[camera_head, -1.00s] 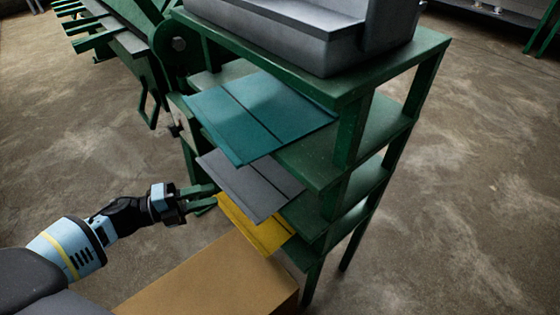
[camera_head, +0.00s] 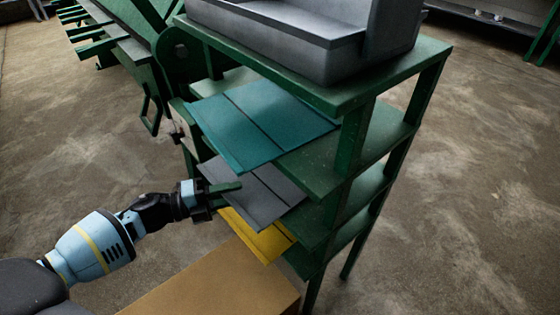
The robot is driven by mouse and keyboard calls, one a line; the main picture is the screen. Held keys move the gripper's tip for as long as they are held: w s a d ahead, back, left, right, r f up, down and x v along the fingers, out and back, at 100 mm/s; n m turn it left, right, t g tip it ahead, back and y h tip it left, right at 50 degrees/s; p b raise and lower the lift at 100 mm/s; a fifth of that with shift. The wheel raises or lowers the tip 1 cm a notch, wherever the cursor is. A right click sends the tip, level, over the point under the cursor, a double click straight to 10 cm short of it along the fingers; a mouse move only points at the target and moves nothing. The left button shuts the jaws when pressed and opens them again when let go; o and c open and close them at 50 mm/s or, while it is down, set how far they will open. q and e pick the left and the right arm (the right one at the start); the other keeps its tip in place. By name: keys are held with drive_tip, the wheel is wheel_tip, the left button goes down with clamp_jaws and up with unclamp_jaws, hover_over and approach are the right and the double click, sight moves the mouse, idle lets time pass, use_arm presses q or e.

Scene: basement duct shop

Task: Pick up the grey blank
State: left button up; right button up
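The grey blank (camera_head: 262,200) is a flat sheet with a fold line. It lies on a middle shelf of the green rack, its left part sticking out past the shelf edge. My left gripper (camera_head: 222,196) is at the blank's outer left edge. One finger shows over the top of the sheet; the other is mostly hidden beneath it. The fingers look apart, and I cannot see clear contact with the sheet. My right gripper is not in view.
A teal blank (camera_head: 255,118) overhangs above the grey one, and a yellow blank (camera_head: 255,238) overhangs just below. The green rack (camera_head: 345,155) carries a grey metal piece (camera_head: 300,45) on top. A brown box (camera_head: 215,282) stands below. Green machinery (camera_head: 150,70) is behind left.

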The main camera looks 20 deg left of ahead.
use_arm(q)
drive_tip(key=shift+w+d, duration=0.45)
drive_tip(key=shift+d, duration=0.1)
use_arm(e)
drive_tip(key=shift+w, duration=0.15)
use_arm(q)
drive_tip(key=shift+c, duration=0.3)
clamp_jaws()
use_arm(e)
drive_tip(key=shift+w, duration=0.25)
